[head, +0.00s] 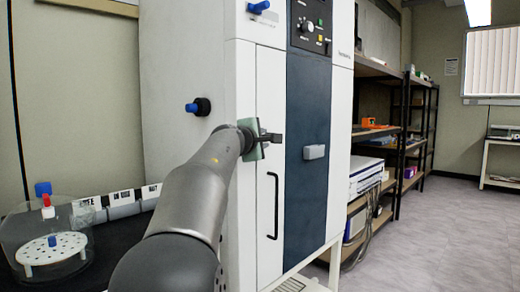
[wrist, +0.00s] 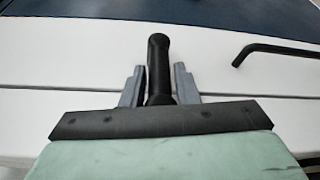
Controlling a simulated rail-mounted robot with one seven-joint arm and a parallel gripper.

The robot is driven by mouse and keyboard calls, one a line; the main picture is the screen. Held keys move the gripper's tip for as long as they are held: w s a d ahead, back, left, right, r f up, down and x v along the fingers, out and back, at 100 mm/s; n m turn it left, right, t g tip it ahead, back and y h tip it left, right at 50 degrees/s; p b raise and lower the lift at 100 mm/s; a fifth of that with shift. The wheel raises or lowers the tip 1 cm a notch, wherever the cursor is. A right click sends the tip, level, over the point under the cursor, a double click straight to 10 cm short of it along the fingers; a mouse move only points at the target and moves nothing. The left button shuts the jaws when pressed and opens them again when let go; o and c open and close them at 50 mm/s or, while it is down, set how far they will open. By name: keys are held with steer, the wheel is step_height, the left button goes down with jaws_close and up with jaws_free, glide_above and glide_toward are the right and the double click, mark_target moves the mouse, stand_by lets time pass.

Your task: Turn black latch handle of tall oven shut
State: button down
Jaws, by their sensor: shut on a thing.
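The tall oven (head: 190,60) is a white cabinet with a dark blue front panel and a white door on its left part. The black latch handle (wrist: 158,60) is a rounded black bar between the two grey fingers of my gripper (wrist: 158,88) in the wrist view. In the head view my gripper (head: 262,138) is at the door's left part at mid height, with the latch handle (head: 272,138) sticking out past it to the right. My gripper is shut on the handle. The handle's base is hidden behind my gripper's body.
A black bar door handle (head: 274,205) is below my gripper; it also shows at the right of the wrist view (wrist: 280,48). A blue-and-black knob (head: 199,107) sticks out of the cabinet's left side. A clear round vessel (head: 50,250) stands at lower left. Open floor (head: 430,240) lies at right.

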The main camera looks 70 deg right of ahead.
steer(key=shift+r, duration=0.2)
steer(key=c, duration=1.5)
jaws_free()
steer(key=shift+o, duration=1)
steer(key=shift+f, duration=0.1)
steer(key=w+a+r+b, duration=0.1)
steer(key=a+b, duration=0.1)
steer(key=a, duration=1.5)
steer(key=shift+a, duration=0.2)
